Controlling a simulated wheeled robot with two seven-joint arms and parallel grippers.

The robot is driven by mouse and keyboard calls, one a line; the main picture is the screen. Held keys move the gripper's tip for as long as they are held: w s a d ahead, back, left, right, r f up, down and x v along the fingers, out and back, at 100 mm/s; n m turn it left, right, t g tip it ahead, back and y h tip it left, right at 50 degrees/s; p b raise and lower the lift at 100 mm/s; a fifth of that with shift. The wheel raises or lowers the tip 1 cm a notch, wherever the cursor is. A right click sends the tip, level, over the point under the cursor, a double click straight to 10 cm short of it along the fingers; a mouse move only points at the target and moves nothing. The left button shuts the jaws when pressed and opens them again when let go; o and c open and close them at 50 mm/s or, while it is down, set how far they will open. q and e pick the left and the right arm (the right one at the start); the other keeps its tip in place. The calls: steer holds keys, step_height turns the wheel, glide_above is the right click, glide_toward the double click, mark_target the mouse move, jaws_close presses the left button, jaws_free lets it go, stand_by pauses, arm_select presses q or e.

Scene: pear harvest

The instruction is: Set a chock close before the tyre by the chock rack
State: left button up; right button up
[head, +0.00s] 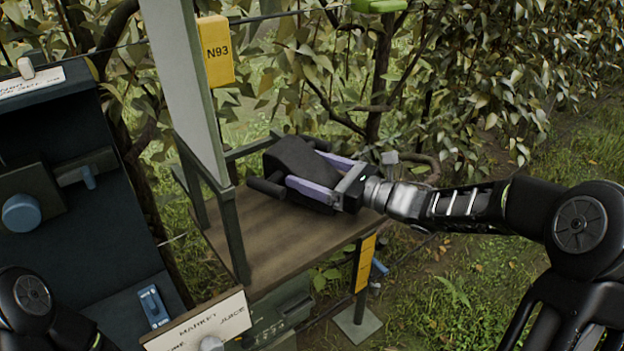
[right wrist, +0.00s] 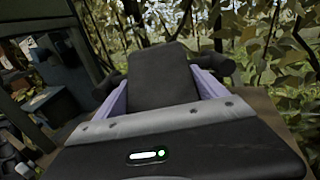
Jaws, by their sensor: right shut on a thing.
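A black wedge-shaped chock (head: 305,157) is between the purple fingers of my right gripper (head: 302,167), which is shut on it. Dark round bar ends stick out on both sides of it. The chock is at the wooden deck (head: 245,235) of a small railed stand; I cannot tell whether it rests on the deck or hangs just above it. In the right wrist view the chock (right wrist: 165,75) stands up between the two purple fingers. No tyre can be made out. My left gripper is out of view; only part of that arm shows at lower left.
A pale upright panel (head: 185,80) and a yellow N93 tag (head: 215,52) rise behind the stand. A dark cabinet with a blue knob (head: 21,214) is at left. A market/juice sign (head: 200,325) is at the bottom. Leafy branches crowd the back; grass lies right.

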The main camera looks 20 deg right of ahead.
steer(key=shift+f+p, duration=0.3)
steer(key=shift+f, duration=0.9)
steer(key=o, duration=2)
steer(key=shift+f, duration=0.15)
steer(key=shift+s+d, duration=0.1)
steer(key=b+v, duration=0.4)
steer(key=v, duration=0.7)
steer(key=shift+s+d, duration=0.25)
steer(key=shift+s, duration=0.05)
